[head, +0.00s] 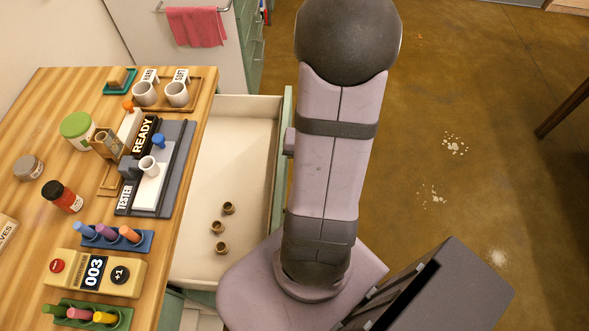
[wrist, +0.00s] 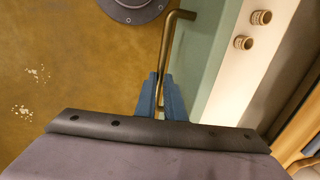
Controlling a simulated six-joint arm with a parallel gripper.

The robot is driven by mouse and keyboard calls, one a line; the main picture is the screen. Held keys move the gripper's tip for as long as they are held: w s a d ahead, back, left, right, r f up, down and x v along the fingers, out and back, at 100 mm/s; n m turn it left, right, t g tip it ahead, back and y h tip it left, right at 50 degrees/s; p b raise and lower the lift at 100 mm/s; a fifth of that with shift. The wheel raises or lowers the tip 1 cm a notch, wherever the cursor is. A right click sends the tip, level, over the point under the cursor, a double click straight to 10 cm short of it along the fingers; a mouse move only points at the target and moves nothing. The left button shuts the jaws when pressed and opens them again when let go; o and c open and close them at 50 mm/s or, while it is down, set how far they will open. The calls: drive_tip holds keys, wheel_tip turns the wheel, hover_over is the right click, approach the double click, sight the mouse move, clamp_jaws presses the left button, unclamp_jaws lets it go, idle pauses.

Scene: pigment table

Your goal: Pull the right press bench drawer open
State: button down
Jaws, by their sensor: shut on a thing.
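A drawer (head: 235,150) with a cream inside and a green front stands pulled well out from the wooden bench in the head view. Its green front (wrist: 208,55) also shows in the wrist view, with a brass bar handle (wrist: 168,42) along it. My gripper (wrist: 161,82) has blue fingers on both sides of the handle and is shut on it. In the head view my arm hides the gripper and the handle.
Three small brown cups (head: 217,227) stand in the open drawer. The bench top (head: 185,185) carries jars, a tester, pigment racks and a counter. A pink towel (head: 195,27) hangs on a cabinet behind. The floor (head: 440,120) to the right is mostly clear.

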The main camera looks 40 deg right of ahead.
drive_tip(key=c, duration=1.8)
unclamp_jaws()
drive_tip(key=shift+c, duration=0.2)
drive_tip(key=shift+r, duration=0.1)
wheel_tip(320, 180, up, 7)
drive_tip(key=d+p, duration=0.1)
drive_tip(key=shift+s, duration=0.45)
